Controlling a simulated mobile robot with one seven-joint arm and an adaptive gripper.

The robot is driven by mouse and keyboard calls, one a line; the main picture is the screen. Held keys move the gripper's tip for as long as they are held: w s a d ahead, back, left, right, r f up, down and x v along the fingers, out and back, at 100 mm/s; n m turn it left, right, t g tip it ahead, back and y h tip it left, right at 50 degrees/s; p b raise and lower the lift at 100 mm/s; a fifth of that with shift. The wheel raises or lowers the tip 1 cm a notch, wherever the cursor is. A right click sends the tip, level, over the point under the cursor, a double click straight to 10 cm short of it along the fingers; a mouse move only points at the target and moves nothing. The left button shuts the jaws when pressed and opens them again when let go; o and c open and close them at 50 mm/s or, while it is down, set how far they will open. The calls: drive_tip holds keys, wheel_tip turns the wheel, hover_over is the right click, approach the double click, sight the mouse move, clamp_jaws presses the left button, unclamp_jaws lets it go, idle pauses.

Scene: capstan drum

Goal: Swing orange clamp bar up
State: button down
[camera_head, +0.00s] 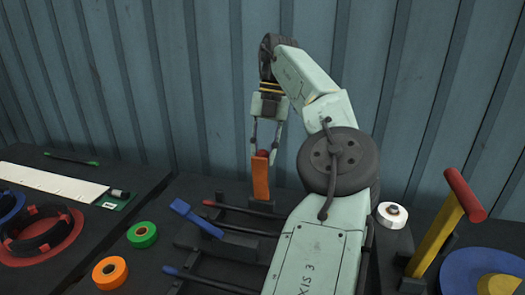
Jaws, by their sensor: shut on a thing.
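The orange clamp bar (260,177) stands close to upright on a dark base near the corrugated wall, with a small red tip at its top. My gripper (264,149) points down over the bar, and its fingers are shut on the bar's upper end. The bar's lower end meets the dark base. My own arm covers much of the area to the right of the bar.
A blue lever (196,217) slants nearby on a dark rack with several rods. Green tape (142,235), orange tape (110,271) and white tape (392,215) lie around. A yellow post with a red handle (465,195) stands at right. The corrugated wall (150,80) is close behind.

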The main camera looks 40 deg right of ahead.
drive_tip(key=shift+s+d+f, duration=0.2)
drive_tip(key=shift+d+f, duration=0.05)
drive_tip(key=shift+f, duration=0.15)
drive_tip(key=c, duration=1.5)
unclamp_jaws()
drive_tip(key=shift+w+d, duration=0.1)
drive_tip(key=shift+c, duration=0.2)
drive_tip(key=shift+o, duration=1.1)
drive_tip(key=shift+r, duration=0.15)
drive_tip(key=shift+w, duration=0.1)
drive_tip(key=shift+a, duration=0.25)
